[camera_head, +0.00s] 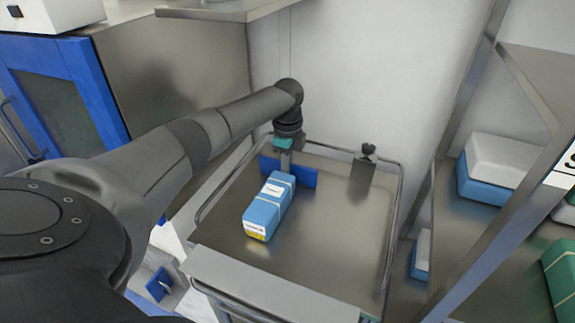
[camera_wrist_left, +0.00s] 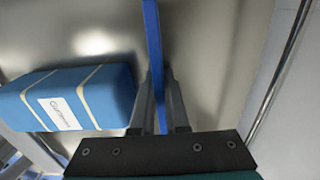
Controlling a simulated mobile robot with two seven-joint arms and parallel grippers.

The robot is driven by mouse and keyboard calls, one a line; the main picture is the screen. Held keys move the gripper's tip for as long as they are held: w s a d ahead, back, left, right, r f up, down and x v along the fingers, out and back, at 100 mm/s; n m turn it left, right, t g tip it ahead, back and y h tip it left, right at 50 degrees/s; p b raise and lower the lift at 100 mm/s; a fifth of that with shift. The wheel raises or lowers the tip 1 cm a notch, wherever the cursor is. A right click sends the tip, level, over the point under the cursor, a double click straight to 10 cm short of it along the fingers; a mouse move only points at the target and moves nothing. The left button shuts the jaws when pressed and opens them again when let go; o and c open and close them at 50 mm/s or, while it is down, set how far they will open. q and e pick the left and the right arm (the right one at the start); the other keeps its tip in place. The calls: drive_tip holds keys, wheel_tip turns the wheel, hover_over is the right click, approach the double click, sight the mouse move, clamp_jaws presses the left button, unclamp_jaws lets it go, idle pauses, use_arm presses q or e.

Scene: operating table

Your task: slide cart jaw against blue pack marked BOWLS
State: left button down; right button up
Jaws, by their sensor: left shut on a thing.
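The blue pack (camera_head: 268,207) lies on the steel cart top (camera_head: 335,235), with pale bands, a white label and a yellow end label. The print is too small to read. The cart jaw is an upright blue plate (camera_head: 304,175) behind the pack's far end. My left gripper (camera_head: 285,158) is shut on the plate from above. In the left wrist view the blue plate (camera_wrist_left: 152,50) runs between my fingers (camera_wrist_left: 160,105), and the pack (camera_wrist_left: 75,97) is beside it on the left. A narrow gap shows between them there. My right gripper is in neither view.
A metal plate with a dark knob (camera_head: 363,172) stands at the cart's back right. Rails (camera_head: 398,215) edge the cart. A shelf rack on the right holds a white and blue pack (camera_head: 495,165) and a green pack (camera_head: 562,265). The cart's right half is clear.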

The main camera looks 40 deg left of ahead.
use_arm(q)
drive_tip(key=shift+w, duration=0.3)
drive_tip(key=c, duration=1.1)
unclamp_jaws()
drive_tip(key=shift+o, duration=0.9)
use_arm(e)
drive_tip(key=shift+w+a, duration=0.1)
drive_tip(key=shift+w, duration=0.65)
use_arm(q)
wheel_tip(320, 180, up, 12)
drive_tip(key=p, duration=0.2)
drive_tip(key=shift+p, duration=0.35)
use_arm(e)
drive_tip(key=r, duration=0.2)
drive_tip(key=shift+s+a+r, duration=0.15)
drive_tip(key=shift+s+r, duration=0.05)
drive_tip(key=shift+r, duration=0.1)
use_arm(q)
drive_tip(key=shift+c, duration=0.4)
